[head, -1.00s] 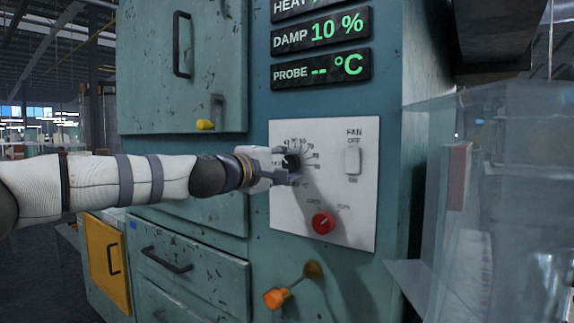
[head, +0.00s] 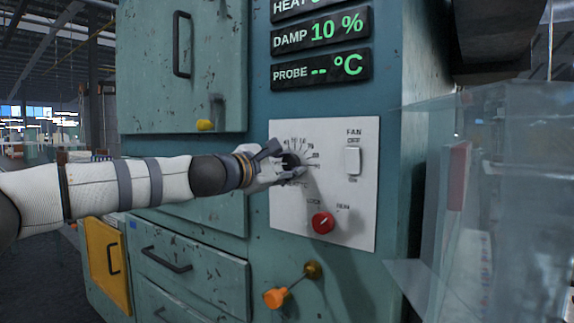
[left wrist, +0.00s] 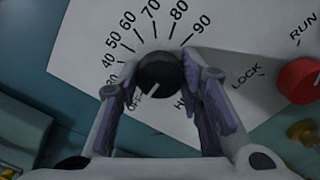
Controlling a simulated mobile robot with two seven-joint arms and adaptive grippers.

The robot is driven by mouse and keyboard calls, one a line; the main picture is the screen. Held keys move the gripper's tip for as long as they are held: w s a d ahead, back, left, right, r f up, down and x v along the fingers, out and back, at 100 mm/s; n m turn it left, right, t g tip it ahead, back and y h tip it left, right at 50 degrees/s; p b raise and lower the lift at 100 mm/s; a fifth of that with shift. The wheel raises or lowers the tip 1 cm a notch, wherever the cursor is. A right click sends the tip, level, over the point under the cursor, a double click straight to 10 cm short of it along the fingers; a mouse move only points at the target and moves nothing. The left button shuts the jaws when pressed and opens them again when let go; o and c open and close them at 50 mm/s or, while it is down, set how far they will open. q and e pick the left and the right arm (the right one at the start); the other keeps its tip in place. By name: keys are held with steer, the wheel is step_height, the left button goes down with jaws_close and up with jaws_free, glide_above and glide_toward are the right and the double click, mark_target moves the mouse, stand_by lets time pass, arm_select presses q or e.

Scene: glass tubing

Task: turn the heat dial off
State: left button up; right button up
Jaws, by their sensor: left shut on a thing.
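The heat dial (head: 289,161) is a black round knob on the white control panel (head: 340,215). It also shows in the left wrist view (left wrist: 161,74), inside a ring of numbers up to 90. A pale pointer mark on its lower left points toward the word OFF. My left gripper (head: 285,160) reaches in from the left and is shut on the dial. In the left wrist view its two fingers (left wrist: 165,85) stand on either side of the dial. The fingers partly cover the scale and the HEAT label. My right gripper is not in view.
A white fan switch (head: 353,160) sits right of the dial. A red lock/run knob (head: 322,222) is below it. An orange-handled lever (head: 277,297) sticks out under the panel. A clear box (head: 500,200) stands at the right. Digital displays (head: 321,70) are above.

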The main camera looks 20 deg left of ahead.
arm_select(q)
steer(key=shift+n, duration=0.3)
steer(key=o, duration=1.2)
steer(key=shift+c, duration=0.2)
steer(key=v, duration=1.2)
